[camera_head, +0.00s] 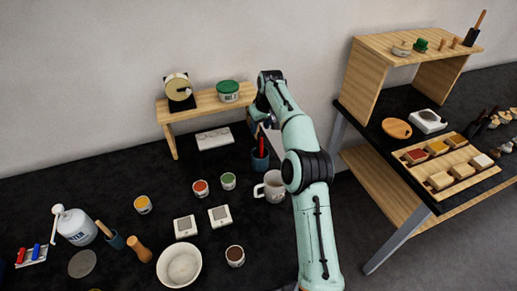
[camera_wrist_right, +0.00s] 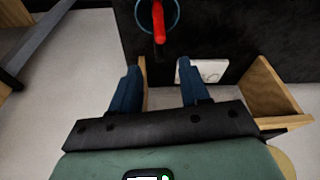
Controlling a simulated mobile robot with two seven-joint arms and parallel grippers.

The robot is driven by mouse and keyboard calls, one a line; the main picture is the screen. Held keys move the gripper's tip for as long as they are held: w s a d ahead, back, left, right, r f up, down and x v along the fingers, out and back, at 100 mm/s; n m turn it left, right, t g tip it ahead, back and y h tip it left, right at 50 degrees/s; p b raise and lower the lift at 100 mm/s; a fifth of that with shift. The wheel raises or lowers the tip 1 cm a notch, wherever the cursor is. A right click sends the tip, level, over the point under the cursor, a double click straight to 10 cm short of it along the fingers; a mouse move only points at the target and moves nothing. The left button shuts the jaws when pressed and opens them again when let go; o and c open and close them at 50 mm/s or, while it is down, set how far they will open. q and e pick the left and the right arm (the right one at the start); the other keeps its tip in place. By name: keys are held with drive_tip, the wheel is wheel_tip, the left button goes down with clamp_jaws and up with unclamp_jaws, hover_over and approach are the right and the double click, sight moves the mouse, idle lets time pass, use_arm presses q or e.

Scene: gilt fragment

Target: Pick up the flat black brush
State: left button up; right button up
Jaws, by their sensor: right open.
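A blue cup (camera_head: 260,161) stands on the black table, just left of my right arm. A red handle (camera_head: 261,145) sticks up from it. In the right wrist view the cup (camera_wrist_right: 141,17) is at the top, with the red handle and a narrow black piece (camera_wrist_right: 158,46) that may be the flat black brush; I cannot tell for sure. My right gripper (camera_wrist_right: 156,76) is open, its blue fingers apart with nothing seen between them, and the black piece lies just beyond the fingertips. In the head view my forearm mostly hides this gripper. My left gripper is not in view.
A white mug (camera_head: 272,189) stands close to the cup, beside my arm. A wooden shelf (camera_head: 205,104) with a green-lidded tub (camera_head: 228,90) is behind. Small paint pots and a white bowl (camera_head: 179,266) are nearer. A second table (camera_head: 430,180) stands at right.

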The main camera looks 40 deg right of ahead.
sight(259, 136)
drive_tip(key=shift+x, duration=0.75)
drive_tip(key=x, duration=0.4)
drive_tip(key=shift+s+f, duration=0.2)
drive_tip(key=shift+f, duration=0.05)
drive_tip(key=shift+w+f, duration=0.2)
drive_tip(key=shift+f, duration=0.15)
clamp_jaws()
